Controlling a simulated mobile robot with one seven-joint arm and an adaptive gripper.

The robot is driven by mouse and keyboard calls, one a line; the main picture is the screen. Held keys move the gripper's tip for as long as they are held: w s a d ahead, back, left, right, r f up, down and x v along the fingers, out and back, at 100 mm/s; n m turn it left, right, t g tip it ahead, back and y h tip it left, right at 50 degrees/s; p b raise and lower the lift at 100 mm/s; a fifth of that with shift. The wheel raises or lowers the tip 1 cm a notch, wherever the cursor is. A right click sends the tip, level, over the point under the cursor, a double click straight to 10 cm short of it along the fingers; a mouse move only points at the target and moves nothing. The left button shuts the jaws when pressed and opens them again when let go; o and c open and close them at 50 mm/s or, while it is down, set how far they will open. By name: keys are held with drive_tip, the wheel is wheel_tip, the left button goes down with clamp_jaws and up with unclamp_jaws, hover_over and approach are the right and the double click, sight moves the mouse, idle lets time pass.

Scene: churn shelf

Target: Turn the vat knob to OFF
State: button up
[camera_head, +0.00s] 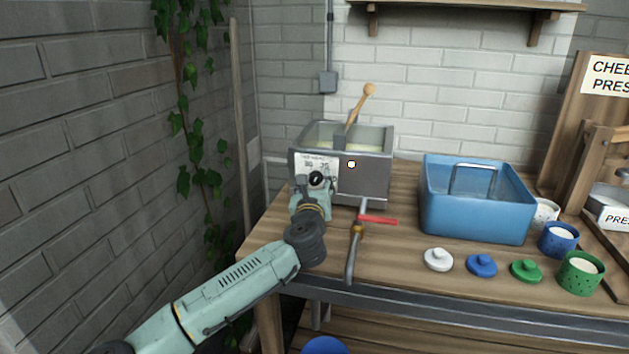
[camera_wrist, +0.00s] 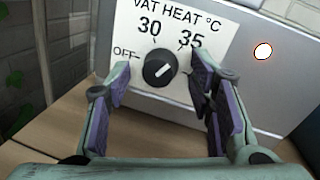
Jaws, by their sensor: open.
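The grey metal vat (camera_head: 366,178) stands on the wooden table against the wall. Its white "VAT HEAT °C" label (camera_wrist: 130,38) carries the marks OFF at left, 30 at top and 35 at upper right. The round black vat knob (camera_wrist: 160,70) sits on this label; its white line slants up to the right, on the 35 side, away from OFF. My gripper (camera_wrist: 161,82) is open in front of the panel, one finger to each side of the knob, with visible gaps. In the head view my gripper (camera_head: 314,192) partly covers the panel below the knob (camera_head: 317,179).
A pale round light (camera_head: 351,164) with an orange rim shows on the vat front. A pipe with a red-handled valve (camera_head: 378,219) lies close right of my wrist. A blue tub (camera_head: 475,218), several lids and pots stand farther right. A wooden-handled stirrer (camera_head: 359,106) leans in the vat.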

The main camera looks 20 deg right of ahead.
drive_tip(key=shift+w+d, duration=0.1)
drive_tip(key=shift+w, duration=0.05)
drive_tip(key=shift+c, duration=0.2)
clamp_jaws()
idle(0.4)
